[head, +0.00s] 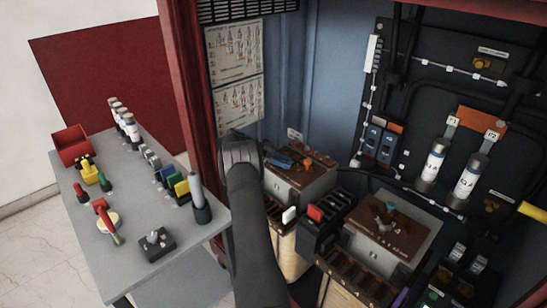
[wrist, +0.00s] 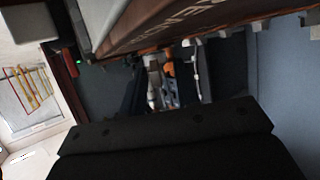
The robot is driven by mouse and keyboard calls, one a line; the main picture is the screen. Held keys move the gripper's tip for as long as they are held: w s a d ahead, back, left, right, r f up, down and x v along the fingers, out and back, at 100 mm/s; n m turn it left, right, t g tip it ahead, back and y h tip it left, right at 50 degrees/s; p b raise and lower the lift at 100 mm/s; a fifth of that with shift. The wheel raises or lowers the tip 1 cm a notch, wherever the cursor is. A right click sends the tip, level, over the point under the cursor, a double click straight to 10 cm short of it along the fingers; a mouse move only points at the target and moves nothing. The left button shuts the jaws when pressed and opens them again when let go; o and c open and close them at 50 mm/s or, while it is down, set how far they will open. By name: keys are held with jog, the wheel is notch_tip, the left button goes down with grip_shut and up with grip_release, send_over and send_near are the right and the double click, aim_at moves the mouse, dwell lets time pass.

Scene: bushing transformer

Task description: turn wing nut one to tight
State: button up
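My gripper (head: 281,161) reaches over the brown top of the left grey box (head: 302,183) in the head view. A blue part and an orange-brown part (head: 303,154) show right at its tip; I cannot tell whether either is a wing nut or whether the gripper touches them. A teal wing nut (head: 390,207) stands on the brown top of the right box (head: 393,232), clear of my gripper. In the wrist view, my dark gripper body (wrist: 165,140) fills the bottom, and a lettered brown top (wrist: 170,22) crosses above. The fingers are too dark and small to read.
A grey table (head: 150,270) at left holds a red bin (head: 72,146), tools and several cylinders. A red cabinet post (head: 190,100) stands close beside my arm. Fuse cylinders (head: 432,163) and black cables line the back panel. A red-topped black block (head: 316,214) sits between the boxes.

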jog(key=v, duration=1.1)
jog(key=shift+a, duration=0.2)
